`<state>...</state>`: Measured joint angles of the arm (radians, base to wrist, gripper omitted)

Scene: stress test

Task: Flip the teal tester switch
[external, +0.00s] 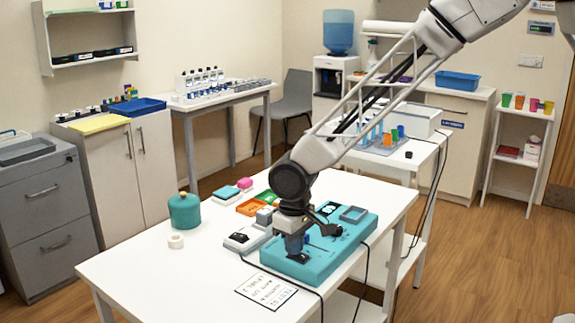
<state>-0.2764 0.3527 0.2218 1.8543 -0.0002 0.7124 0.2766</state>
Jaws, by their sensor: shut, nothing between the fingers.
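The teal tester (338,252) lies flat on the white table, with a grey-framed recess at its far right end and dark parts on its top. My gripper (297,254) points down over the near left part of the tester. Its fingers are shut with nothing between them, and the tips are close to the tester's top. I cannot tell whether they touch it. The switch itself is not clearly visible; my gripper and wrist cover part of the tester's top.
A grey-white device (247,238) stands just left of the tester. A teal lidded jar (184,210), a tape roll (176,241), and an orange tray (250,207) are farther left. A printed card (266,290) lies in front. Dark cables run over the table edge. The near left tabletop is clear.

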